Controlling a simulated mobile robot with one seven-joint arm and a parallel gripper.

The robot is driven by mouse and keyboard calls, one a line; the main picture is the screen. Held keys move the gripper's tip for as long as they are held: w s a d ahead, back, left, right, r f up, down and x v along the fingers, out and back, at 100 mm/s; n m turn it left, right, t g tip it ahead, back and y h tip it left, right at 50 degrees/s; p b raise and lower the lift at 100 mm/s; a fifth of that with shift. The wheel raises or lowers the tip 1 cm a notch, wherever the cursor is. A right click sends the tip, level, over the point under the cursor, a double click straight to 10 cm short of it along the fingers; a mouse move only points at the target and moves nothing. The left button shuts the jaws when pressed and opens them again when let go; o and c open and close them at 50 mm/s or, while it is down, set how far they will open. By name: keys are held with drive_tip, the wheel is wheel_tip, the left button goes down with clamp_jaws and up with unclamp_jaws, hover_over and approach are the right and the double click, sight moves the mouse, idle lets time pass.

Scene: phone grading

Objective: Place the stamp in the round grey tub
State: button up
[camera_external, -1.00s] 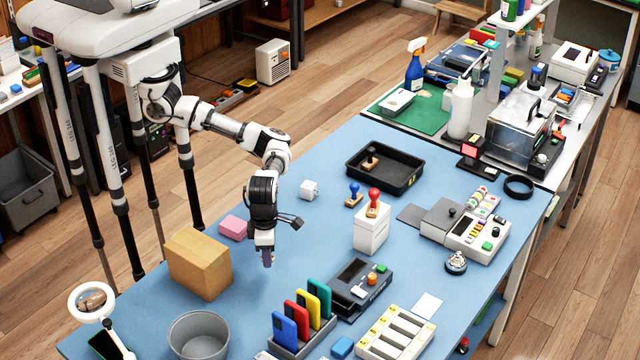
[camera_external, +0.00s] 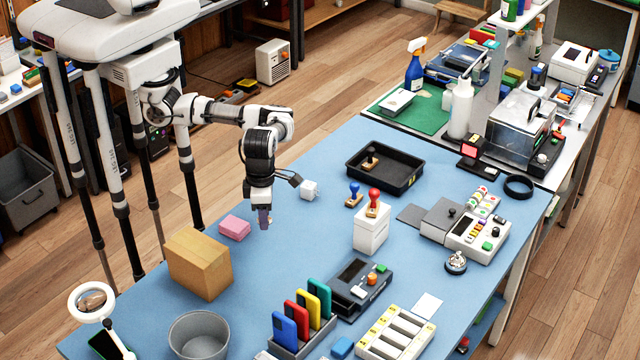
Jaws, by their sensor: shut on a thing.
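My gripper (camera_external: 264,222) points down over the blue table, left of the middle. It is shut on a small purplish thing with a tan bit at its side; it is too small and covered to tell surely what it is. The round grey tub (camera_external: 173,338) stands at the table's near left edge, well below my gripper in the picture; its inside looks empty. A blue-handled stamp (camera_external: 354,193) stands on the table right of my gripper. A red-handled stamp (camera_external: 374,198) stands on a white box. A dark-handled stamp (camera_external: 371,153) stands in the black tray (camera_external: 412,180).
A cardboard box (camera_external: 200,264) stands between my gripper and the tub. A pink block (camera_external: 235,226) lies close left of my gripper, a white cube (camera_external: 309,189) to its right. A rack of coloured phones (camera_external: 305,310) stands right of the tub. Bare table lies between the box and rack.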

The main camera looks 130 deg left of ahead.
drive_tip(key=shift+w+d+r, duration=0.15)
drive_tip(key=shift+w+d, duration=0.05)
drive_tip(key=shift+d, duration=0.2)
drive_tip(key=w+d+m+p, duration=0.3)
drive_tip(key=d, duration=0.8)
drive_tip(key=w+d+m+p, duration=0.2)
drive_tip(key=w+d+p, duration=0.1)
drive_tip(key=d, duration=0.7)
drive_tip(key=s+d+f+m+p, duration=0.1)
drive_tip(key=s+d+f+m, duration=0.15)
drive_tip(key=d, duration=0.55)
drive_tip(key=shift+f+b, duration=1.6)
drive_tip(key=shift+f, duration=4.1)
drive_tip(key=o, duration=1)
drive_tip(key=shift+o, duration=0.2)
